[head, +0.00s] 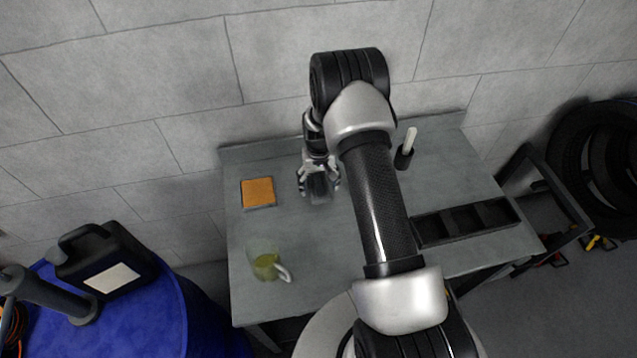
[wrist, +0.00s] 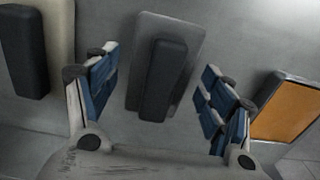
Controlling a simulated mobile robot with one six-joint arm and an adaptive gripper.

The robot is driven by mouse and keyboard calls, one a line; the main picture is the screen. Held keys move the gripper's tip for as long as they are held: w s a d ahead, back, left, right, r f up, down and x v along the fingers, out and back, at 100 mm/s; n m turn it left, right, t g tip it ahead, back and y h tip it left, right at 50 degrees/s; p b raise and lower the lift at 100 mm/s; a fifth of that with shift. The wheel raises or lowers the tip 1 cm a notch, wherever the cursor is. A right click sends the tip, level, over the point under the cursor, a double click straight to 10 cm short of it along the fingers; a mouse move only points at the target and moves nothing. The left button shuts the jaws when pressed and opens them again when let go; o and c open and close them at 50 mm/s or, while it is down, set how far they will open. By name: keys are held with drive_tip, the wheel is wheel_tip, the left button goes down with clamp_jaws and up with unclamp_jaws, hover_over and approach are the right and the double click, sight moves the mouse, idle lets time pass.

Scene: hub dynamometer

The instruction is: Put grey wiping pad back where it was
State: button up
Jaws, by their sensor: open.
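In the wrist view a grey pad with a dark raised block on it (wrist: 163,80), which looks like the grey wiping pad, lies between the two fingers of my gripper (wrist: 160,74). The fingers stand apart on either side, with gaps visible between them and the block. In the head view my gripper (head: 319,186) points down over the back middle of the grey table, right of the orange pad (head: 258,192). The grey pad is mostly hidden there by the gripper. Whether the fingertips are at the pad's height or above it, I cannot tell.
A clear mug with yellowish contents (head: 268,265) stands at the table's front left. A black holder with a white stick (head: 405,155) stands right of my gripper. A dark compartment tray (head: 466,221) lies at the right. The table (head: 315,250) is bare between mug and arm.

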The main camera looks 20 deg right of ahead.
wheel_tip(320, 180, up, 12)
drive_tip(key=p, duration=0.2)
wheel_tip(320, 180, up, 11)
drive_tip(key=t, duration=0.1)
hover_over(318, 181)
drive_tip(key=s+a, duration=0.2)
drive_tip(key=s+a+r+n+t, duration=0.1)
drive_tip(key=s+a+r, duration=0.1)
drive_tip(key=s+r, duration=0.35)
drive_tip(key=s+a+r, duration=0.2)
drive_tip(key=s+r, duration=0.1)
drive_tip(key=r, duration=0.5)
drive_tip(key=s+a+r+t, duration=0.1)
drive_tip(key=s+a+r, duration=0.1)
drive_tip(key=s, duration=0.8)
drive_tip(key=s+a+r+n+t, duration=0.1)
drive_tip(key=s+a+r, duration=0.2)
drive_tip(key=s, duration=0.7)
drive_tip(key=shift+s+r+t, duration=0.2)
drive_tip(key=shift+s+t, duration=0.1)
wheel_tip(318, 181, down, 6)
drive_tip(key=b, duration=0.5)
drive_tip(key=shift+r+b, duration=0.2)
drive_tip(key=shift+b, duration=0.15)
